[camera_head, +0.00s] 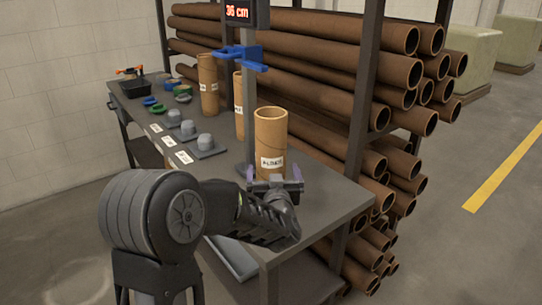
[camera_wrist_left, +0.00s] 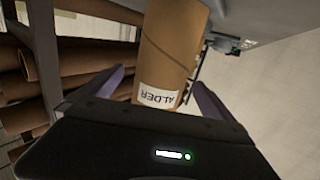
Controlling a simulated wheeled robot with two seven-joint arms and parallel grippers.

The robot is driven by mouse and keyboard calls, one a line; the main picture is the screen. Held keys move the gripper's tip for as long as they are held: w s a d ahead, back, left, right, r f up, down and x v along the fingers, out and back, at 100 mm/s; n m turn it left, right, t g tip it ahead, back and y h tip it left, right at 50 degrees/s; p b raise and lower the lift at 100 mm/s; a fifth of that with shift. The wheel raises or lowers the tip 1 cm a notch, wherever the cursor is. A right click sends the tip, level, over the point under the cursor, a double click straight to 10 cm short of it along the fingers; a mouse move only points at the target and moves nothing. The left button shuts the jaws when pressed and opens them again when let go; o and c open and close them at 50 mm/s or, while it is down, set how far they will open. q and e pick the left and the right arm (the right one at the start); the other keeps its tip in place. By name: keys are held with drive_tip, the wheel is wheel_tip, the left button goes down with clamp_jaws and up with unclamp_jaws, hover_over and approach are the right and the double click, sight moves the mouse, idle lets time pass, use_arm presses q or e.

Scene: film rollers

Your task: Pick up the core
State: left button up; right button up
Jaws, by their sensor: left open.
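A brown cardboard core (camera_head: 271,133) stands upright at the near end of the grey table, with a white label low on its side. In the left wrist view the core (camera_wrist_left: 172,45) shows between my fingers, and its label reads ALDER, upside down. My left gripper (camera_head: 273,182) is open at the core's lower part, with one purple-grey finger on each side. In the left wrist view gaps show between the core and both fingers. My right gripper is in neither view.
Two more cores stand behind, a middle one (camera_head: 238,104) and a far one (camera_head: 208,86). A post with a blue bracket (camera_head: 240,57) and a 36 cm display (camera_head: 238,12) rises behind the core. Grey plugs (camera_head: 205,142) lie left. A rack of tubes (camera_head: 325,65) borders the right.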

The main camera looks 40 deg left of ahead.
use_arm(q)
drive_tip(key=x, duration=0.5)
drive_tip(key=shift+a+f, duration=0.1)
drive_tip(key=shift+a, duration=0.1)
drive_tip(key=shift+c, duration=0.2)
drive_tip(key=c, duration=1.7)
